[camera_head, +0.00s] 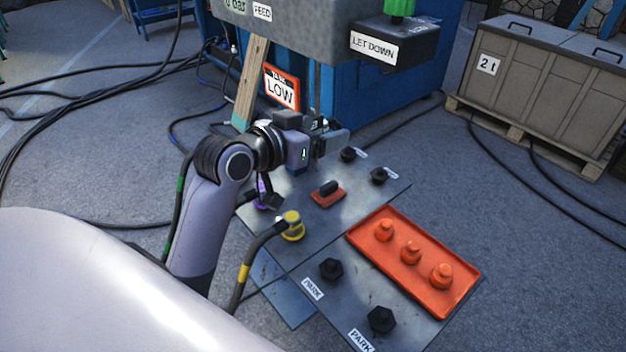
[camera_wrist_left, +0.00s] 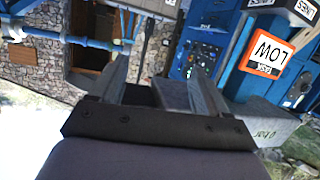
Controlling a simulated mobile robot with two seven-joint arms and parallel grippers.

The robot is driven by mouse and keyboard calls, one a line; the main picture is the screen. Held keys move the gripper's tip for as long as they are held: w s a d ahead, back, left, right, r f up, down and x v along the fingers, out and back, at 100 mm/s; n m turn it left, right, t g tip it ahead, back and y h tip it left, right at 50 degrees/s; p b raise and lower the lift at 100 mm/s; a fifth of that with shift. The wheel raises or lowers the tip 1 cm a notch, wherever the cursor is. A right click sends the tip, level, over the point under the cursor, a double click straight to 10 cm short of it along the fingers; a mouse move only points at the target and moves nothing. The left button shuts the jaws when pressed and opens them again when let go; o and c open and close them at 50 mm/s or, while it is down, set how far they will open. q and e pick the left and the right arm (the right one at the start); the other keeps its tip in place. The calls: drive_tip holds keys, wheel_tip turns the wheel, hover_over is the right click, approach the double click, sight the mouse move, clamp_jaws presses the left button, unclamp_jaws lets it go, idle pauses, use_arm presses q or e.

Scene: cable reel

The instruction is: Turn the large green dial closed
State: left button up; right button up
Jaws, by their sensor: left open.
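No whole large green dial shows. A green part (camera_head: 399,7) stands on the grey box labelled LET DOWN (camera_head: 374,46) and is cut off by the top edge of the head view. I cannot tell whether it is the dial. My left gripper (camera_head: 330,138) is in front of the blue cabinet, below and left of that box and apart from it. Its two fingers also show in the left wrist view (camera_wrist_left: 160,75), spread with nothing between them. My right gripper is not in view.
An orange LOW sign (camera_head: 281,88) hangs behind my left gripper. Below is a grey panel (camera_head: 300,190) with black knobs and a yellow connector (camera_head: 292,226). An orange tray (camera_head: 357,237) holds three orange pieces. A crate marked 2 t (camera_head: 530,75) stands right. Cables cross the floor.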

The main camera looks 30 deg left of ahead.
use_arm(q)
wheel_tip(320, 180, down, 10)
drive_tip(key=s+g+y, duration=0.1)
drive_tip(key=s, duration=0.1)
drive_tip(key=shift+s+d+r+p, duration=0.25)
drive_tip(key=shift+s+d+p, duration=0.1)
drive_tip(key=shift+d, duration=0.05)
